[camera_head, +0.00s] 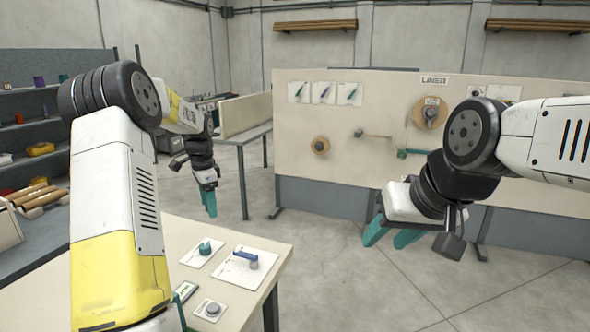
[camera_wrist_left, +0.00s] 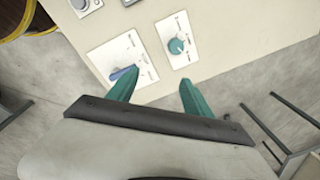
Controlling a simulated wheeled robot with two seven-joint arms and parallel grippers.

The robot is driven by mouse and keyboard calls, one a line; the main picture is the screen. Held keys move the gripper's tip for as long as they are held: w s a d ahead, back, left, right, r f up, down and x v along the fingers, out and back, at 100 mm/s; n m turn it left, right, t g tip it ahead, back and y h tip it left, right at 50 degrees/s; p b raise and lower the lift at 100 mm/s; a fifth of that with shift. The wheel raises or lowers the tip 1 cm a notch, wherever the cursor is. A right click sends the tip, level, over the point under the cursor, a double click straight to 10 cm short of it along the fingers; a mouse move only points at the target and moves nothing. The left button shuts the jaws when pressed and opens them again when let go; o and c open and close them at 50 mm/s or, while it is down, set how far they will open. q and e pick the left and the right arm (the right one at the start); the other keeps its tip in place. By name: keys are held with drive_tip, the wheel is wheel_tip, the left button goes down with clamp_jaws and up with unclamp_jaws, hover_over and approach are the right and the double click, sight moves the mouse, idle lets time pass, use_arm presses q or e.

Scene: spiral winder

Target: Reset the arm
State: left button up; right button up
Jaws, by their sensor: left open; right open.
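My left arm reaches in from the left in the head view, and its gripper (camera_head: 209,203) hangs fingers down just beyond the far edge of the table. Its teal fingers also show in the left wrist view (camera_wrist_left: 158,92), spread apart with nothing between them. My right gripper (camera_head: 393,236) is at the right, over the open floor in front of the panel. Its teal fingers are apart and empty, pointing down and left.
A table (camera_head: 190,232) at front left carries a teal knob (camera_head: 205,247), a blue lever switch (camera_head: 248,259) and a grey dial (camera_head: 212,309). A beige panel marked LINER (camera_head: 330,125) with spools stands behind. Shelves (camera_head: 35,90) are at the left. The floor (camera_head: 370,295) at right is clear.

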use_arm(q)
drive_tip(key=s+d+r+n+t, duration=0.1)
drive_tip(key=s+d+r+n, duration=0.25)
drive_tip(key=s+r, duration=0.4)
drive_tip(key=s+d+r+n+t, duration=0.2)
drive_tip(key=s+d+r, duration=0.35)
drive_tip(key=s, duration=0.25)
drive_tip(key=s+d+n+t+h, duration=0.1)
drive_tip(key=s+d+n, duration=0.1)
drive_tip(key=s, duration=0.7)
drive_tip(key=s+d+n+t+h, duration=0.1)
drive_tip(key=s+d+n, duration=0.2)
drive_tip(key=s, duration=0.6)
drive_tip(key=shift+s+d, duration=0.3)
drive_tip(key=shift+s, duration=0.05)
